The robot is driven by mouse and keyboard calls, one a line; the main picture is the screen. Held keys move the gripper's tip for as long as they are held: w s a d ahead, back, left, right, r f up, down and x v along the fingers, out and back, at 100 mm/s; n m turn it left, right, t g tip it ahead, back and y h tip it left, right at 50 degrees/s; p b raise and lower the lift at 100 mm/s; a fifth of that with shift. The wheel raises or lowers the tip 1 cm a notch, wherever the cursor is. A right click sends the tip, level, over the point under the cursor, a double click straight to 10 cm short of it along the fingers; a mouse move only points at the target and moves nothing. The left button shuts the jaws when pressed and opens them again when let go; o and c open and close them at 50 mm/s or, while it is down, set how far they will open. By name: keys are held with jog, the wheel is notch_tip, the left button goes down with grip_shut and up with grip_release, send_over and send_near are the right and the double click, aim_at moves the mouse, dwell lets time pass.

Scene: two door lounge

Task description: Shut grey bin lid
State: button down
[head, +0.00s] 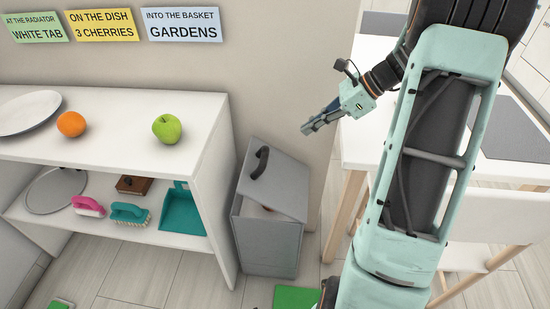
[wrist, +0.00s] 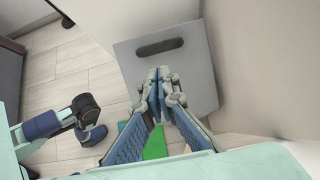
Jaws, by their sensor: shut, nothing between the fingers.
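The grey bin (head: 267,248) stands on the floor between the white shelf unit and the table. Its grey lid (head: 284,183), with a dark handle (head: 261,162), is tilted and partly open. A gap shows between the lid and the bin's front rim, with something pale inside. My gripper (head: 307,130) is above and to the right of the bin, apart from the lid. In the wrist view, my gripper's fingertips (wrist: 159,73) are together and empty in front of the lid (wrist: 196,70); the handle (wrist: 159,46) lies just beyond them.
The white shelf unit (head: 212,140) stands left of the bin, with an orange (head: 71,124) and a green apple (head: 167,128) on top. A teal dustpan (head: 184,210) is on its lower shelf. A white table (head: 365,143) is at right. A green item (head: 296,297) lies on the floor.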

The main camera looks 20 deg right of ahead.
jog(key=b, duration=0.5)
send_near(250, 162)
jog(key=shift+s+d+f, duration=0.2)
jog(key=shift+d+f, duration=0.1)
jog(key=shift+f, duration=0.35)
jog(key=shift+a, duration=0.1)
jog(key=shift+w+a+p, duration=0.15)
jog(key=shift+a+p, duration=0.2)
jog(key=shift+p, duration=0.25)
jog(key=a+f+h+p, duration=0.1)
jog(key=p, duration=0.1)
jog(key=w+a+f+h+p, duration=0.1)
jog(key=p, duration=0.1)
jog(key=a+f+g+p, duration=0.1)
jog(key=a, duration=0.1)
jog(key=shift+w+h+p, duration=0.3)
jog(key=shift+h+p, duration=0.1)
jog(key=a+f+p, duration=0.1)
jog(key=f+h+p, duration=0.1)
jog(key=f, duration=0.1)
jog(key=w+a+f+g+h+p, duration=0.1)
jog(key=shift+w+a+f, duration=0.1)
jog(key=shift+a+f, duration=0.25)
jog(key=shift+x, duration=1.1)
jog(key=shift+w+a, duration=0.15)
